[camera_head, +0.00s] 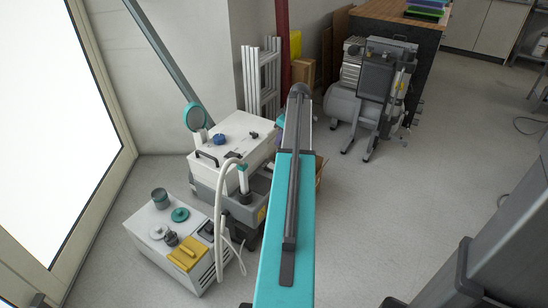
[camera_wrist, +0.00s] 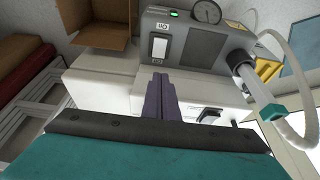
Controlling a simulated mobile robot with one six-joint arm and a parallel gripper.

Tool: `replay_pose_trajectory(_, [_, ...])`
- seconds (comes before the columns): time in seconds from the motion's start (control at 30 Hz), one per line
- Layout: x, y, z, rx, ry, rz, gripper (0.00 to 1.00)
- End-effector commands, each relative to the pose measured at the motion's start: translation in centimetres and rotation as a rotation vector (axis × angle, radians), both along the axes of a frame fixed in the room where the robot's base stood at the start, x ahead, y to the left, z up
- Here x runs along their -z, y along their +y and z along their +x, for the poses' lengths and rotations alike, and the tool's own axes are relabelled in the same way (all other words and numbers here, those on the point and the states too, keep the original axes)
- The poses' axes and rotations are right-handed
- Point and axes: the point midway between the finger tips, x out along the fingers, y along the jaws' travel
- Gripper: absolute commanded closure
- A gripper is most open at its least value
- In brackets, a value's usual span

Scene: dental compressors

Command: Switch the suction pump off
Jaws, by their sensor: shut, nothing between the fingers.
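The suction pump shows in the wrist view as a grey panel (camera_wrist: 200,54) with a white rocker switch (camera_wrist: 159,48), a small lit green lamp (camera_wrist: 174,14) and a round gauge (camera_wrist: 207,12). In the head view its grey body (camera_head: 239,213) stands between white units, partly hidden by my arm. My gripper (camera_wrist: 159,80) shows dark purple fingers, shut and empty, with the tips just below the switch in the wrist view. I cannot tell whether they touch the panel. In the head view my arm hides most of the gripper.
A white hose (camera_wrist: 300,95) with a teal collar curves at the wrist view's right. An open cardboard box (camera_wrist: 103,22) is at upper left. In the head view, a white cabinet (camera_head: 165,245) stands front left and a grey compressor (camera_head: 370,95) back right.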

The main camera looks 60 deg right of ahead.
Motion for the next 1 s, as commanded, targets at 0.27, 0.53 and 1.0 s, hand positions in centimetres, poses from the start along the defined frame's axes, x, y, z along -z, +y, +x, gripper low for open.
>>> replay_pose_trajectory(0.27, [1.7,-0.1,0.4,0.001,0.001,0.001,1.00])
replay_pose_trajectory(0.53, [5.1,-0.1,1.6,0.002,0.001,0.002,1.00])
replay_pose_trajectory(1.0, [11.4,-0.2,3.3,0.003,0.001,0.001,1.00])
